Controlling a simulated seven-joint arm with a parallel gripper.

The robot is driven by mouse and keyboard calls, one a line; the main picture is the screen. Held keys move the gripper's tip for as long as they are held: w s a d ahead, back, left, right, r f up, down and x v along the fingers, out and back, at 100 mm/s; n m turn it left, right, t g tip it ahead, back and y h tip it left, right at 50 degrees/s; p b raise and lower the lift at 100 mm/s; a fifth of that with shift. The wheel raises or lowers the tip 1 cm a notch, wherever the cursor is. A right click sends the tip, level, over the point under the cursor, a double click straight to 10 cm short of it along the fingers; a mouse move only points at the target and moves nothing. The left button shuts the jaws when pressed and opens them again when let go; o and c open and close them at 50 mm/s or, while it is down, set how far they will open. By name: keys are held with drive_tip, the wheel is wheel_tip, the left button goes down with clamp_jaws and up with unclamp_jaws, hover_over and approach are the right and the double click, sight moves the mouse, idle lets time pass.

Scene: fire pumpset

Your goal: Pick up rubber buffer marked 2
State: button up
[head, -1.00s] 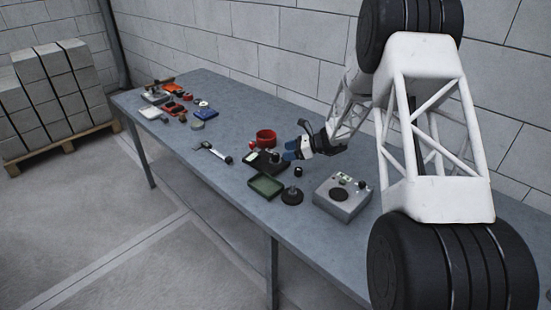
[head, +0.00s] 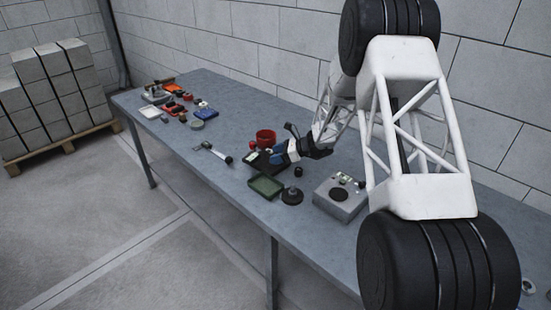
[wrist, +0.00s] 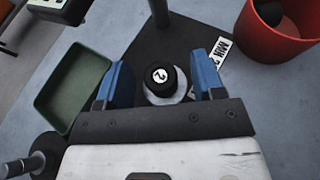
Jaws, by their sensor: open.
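The rubber buffer marked 2 (wrist: 160,78) is a short black cylinder with a white disc bearing a 2 on its top. In the wrist view it stands on a pale round base on a dark plate (wrist: 150,38). My gripper (wrist: 161,88) is open, with one blue finger on each side of the buffer and a visible gap on both sides. In the head view my gripper (head: 281,154) is low over the dark plate (head: 254,169), and the buffer is hidden behind it.
A red bowl (wrist: 280,38) stands beside the plate, and a green tray (wrist: 77,90) lies on the other side. A black disc with a knob (head: 291,197), a small black cylinder (head: 298,172) and a grey box (head: 341,197) are nearby on the table (head: 222,181).

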drive_tip(key=c, duration=1.1)
drive_tip(key=shift+o, duration=0.2)
drive_tip(key=shift+r, duration=0.15)
drive_tip(key=shift+r, duration=0.4)
wheel_tip(320, 180, up, 3)
drive_tip(key=shift+s+f, duration=0.1)
drive_tip(key=shift+f, duration=0.05)
drive_tip(key=s+d, duration=0.1)
drive_tip(key=s, duration=0.4)
drive_tip(key=s+d, duration=0.1)
drive_tip(key=s, duration=0.4)
drive_tip(key=s+r, duration=0.1)
drive_tip(key=s, duration=0.4)
drive_tip(key=shift+s+d+r, duration=0.1)
drive_tip(key=shift+s+d, duration=0.2)
drive_tip(key=shift+d, duration=0.1)
